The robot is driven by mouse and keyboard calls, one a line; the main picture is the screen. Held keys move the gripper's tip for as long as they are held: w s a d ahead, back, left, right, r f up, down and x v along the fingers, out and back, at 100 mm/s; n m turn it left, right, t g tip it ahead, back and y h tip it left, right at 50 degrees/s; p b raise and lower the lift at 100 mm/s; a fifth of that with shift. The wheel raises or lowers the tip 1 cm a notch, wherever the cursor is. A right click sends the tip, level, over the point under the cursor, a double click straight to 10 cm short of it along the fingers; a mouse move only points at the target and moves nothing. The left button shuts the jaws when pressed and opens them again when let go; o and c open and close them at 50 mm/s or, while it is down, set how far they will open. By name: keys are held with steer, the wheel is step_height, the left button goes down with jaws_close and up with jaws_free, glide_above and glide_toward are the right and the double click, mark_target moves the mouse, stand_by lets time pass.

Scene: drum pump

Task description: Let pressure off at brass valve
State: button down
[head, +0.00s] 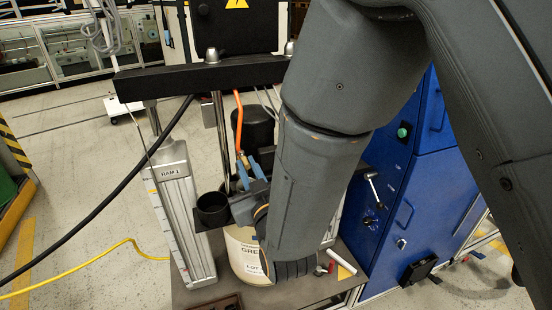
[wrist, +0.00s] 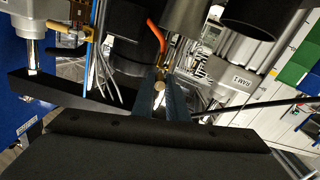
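My gripper (head: 255,160) has blue fingers and is at the pump, near the lower end of an orange hose (head: 238,118). In the wrist view my gripper's two fingers (wrist: 160,82) stand apart. A small round tan-brass knob (wrist: 159,87), which looks like the brass valve, shows between them and about fills the gap. I cannot tell whether the fingers press on it. The orange hose (wrist: 156,36) rises just beyond the fingertips. In the head view my arm and gripper hide most of the valve area.
A black crossbar (head: 200,77) spans above. A silver ram post marked RAM 1 (head: 178,200) and a black cup (head: 212,209) stand left of the gripper. A cream drum (head: 243,250) is below. A blue cabinet (head: 400,190) stands right. A yellow hose (head: 95,257) crosses the floor.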

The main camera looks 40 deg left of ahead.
steer(key=shift+s+a+t, duration=0.1)
steer(key=shift+s+t, duration=0.05)
steer(key=shift+t, duration=0.15)
steer(key=s+a+m+t+h+p, duration=0.1)
steer(key=a+m+t+h, duration=0.2)
steer(key=m+h, duration=0.4)
steer(key=s+a+m+t+h+p, duration=0.1)
steer(key=a+m+t+h, duration=0.3)
steer(key=m+h, duration=0.4)
steer(key=h, duration=0.5)
steer(key=shift+s+t, duration=0.35)
steer(key=shift+t, duration=0.05)
steer(key=shift+h, duration=0.3)
steer(key=c, duration=1.7)
jaws_free()
steer(key=shift+w, duration=0.1)
steer(key=shift+c, duration=0.2)
